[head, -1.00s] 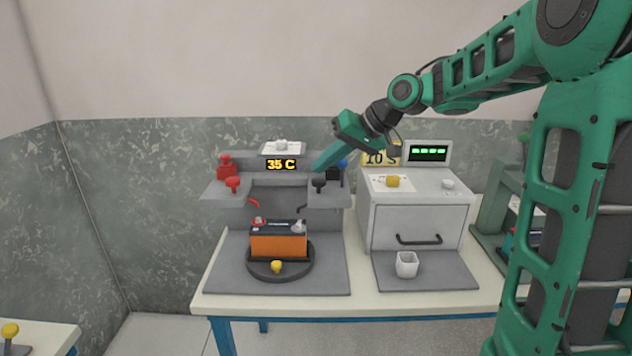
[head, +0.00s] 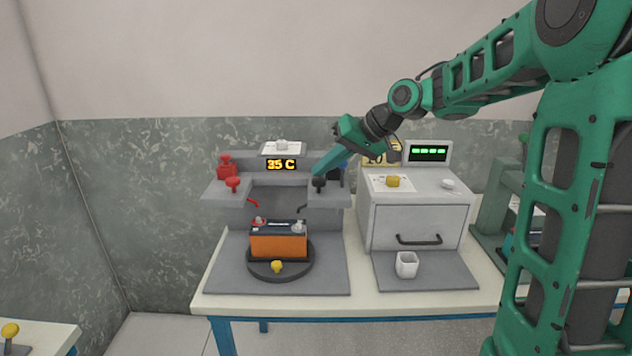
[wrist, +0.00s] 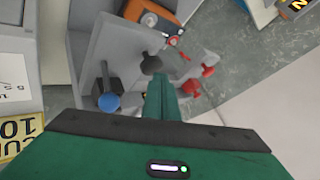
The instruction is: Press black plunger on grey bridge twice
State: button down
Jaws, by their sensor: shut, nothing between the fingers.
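The grey bridge (head: 280,167) stands at the back of the table over an orange battery (head: 278,244). The black plunger (head: 319,186) sits on the bridge's right shelf, and its round black knob shows in the wrist view (wrist: 151,64). My gripper (head: 316,173) is shut and empty, pointing down and left, its tips at or just above the plunger's knob. In the wrist view the fingertips (wrist: 160,78) lie right beside the knob; I cannot tell if they touch it.
A red plunger (head: 233,184) stands on the bridge's left shelf. A blue knob (wrist: 108,102) is close to my gripper.

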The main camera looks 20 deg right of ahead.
aim_at(324, 180)
jog(key=shift+f, duration=0.9)
dwell(1.0)
jog(key=shift+r, duration=1.45)
jog(key=shift+r, duration=0.1)
jog(key=shift+r, duration=2.4)
dwell(0.3)
